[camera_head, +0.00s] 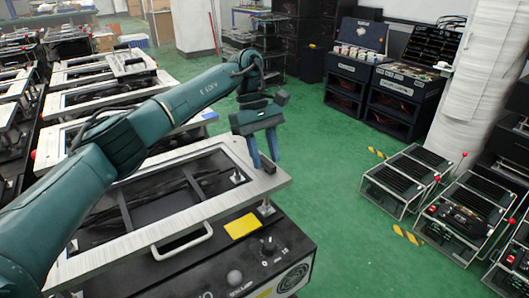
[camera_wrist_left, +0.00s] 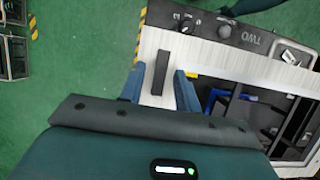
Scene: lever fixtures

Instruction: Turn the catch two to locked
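The catch (camera_wrist_left: 160,72) shows in the left wrist view as a short dark bar on the pale frame of the near fixture. The fixture's frame (camera_head: 235,197) also shows in the head view, and its dark front panel in the left wrist view bears the label TWO (camera_wrist_left: 258,39). My left gripper (camera_head: 264,160) is open above the frame's far right corner. In the left wrist view, the blue fingers of my left gripper (camera_wrist_left: 158,88) are on either side of the bar, with gaps to it. Contact cannot be seen.
The fixture has a front handle (camera_head: 182,240), a yellow label (camera_head: 242,225) and a knob (camera_head: 267,242). More fixtures (camera_head: 95,97) stand behind and left. Black racks (camera_head: 405,180) stand on the right, beyond clear green floor (camera_head: 325,150).

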